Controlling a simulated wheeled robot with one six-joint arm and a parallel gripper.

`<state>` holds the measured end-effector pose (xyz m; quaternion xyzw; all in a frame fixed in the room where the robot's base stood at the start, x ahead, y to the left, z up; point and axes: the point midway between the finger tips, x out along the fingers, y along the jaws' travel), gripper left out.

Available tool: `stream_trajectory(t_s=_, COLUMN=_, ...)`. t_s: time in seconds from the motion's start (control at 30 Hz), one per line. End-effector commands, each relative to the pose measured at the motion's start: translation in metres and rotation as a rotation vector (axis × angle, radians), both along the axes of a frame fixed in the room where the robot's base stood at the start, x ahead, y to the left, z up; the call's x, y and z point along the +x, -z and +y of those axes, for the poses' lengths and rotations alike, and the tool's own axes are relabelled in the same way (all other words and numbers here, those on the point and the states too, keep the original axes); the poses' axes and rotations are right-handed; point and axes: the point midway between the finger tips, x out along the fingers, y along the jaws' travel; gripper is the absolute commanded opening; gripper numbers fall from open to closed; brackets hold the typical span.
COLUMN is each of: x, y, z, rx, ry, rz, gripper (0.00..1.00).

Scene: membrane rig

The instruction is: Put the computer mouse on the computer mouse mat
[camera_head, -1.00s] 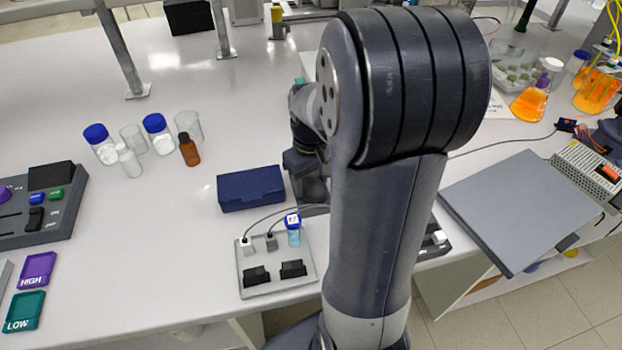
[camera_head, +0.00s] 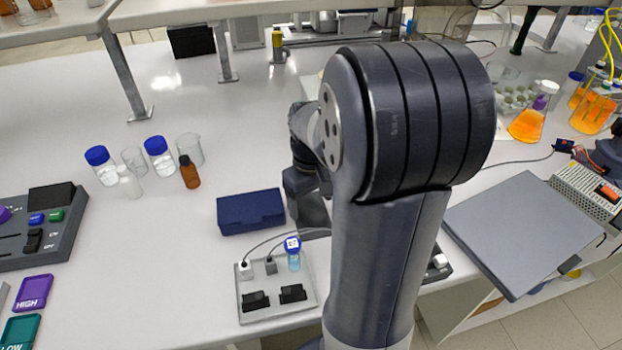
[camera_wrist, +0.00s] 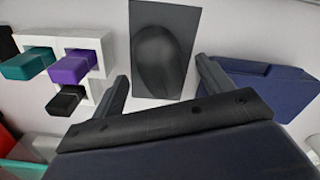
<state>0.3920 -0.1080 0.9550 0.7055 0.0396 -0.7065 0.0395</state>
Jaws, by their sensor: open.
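In the wrist view the dark grey computer mouse (camera_wrist: 158,55) lies within the outline of the dark rectangular mouse mat (camera_wrist: 178,12) and appears to rest on it. My gripper (camera_wrist: 163,78) is open, with one finger on each side of the mat's near end. Nothing shows held between the fingers, and the mouse lies beyond the fingertips. In the head view my arm blocks the middle of the bench, and I cannot make out the mouse, the mat or the fingertips there.
A navy blue box (camera_head: 251,211) stands left of my arm; it also shows in the wrist view (camera_wrist: 255,85). A grey socket panel (camera_head: 275,292) with cables and a small blue-capped vial (camera_head: 293,253) is at the front edge. Bottles and beakers stand at left. Bare bench lies between.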

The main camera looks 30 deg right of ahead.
Motion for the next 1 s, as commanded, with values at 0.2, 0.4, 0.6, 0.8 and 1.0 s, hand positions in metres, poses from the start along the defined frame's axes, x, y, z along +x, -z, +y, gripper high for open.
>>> stream_trajectory(t_s=0.2, x=0.001, y=-0.05, z=0.0, rx=-0.002, ry=0.0, rz=-0.007, gripper=0.75)
stream_trajectory(t_s=0.4, x=0.001, y=-0.088, z=0.0, rx=-0.001, ry=0.0, rz=-0.005, gripper=0.75)
stream_trajectory(t_s=0.6, x=0.0, y=-0.105, z=0.0, rx=-0.001, ry=0.0, rz=-0.001, gripper=0.75)
stream_trajectory(t_s=0.8, x=0.0, y=-0.108, z=0.0, rx=-0.001, ry=0.0, rz=-0.001, gripper=0.75)
stream_trajectory(t_s=1.0, x=0.0, y=-0.108, z=0.0, rx=-0.001, ry=0.0, rz=-0.001, gripper=0.75)
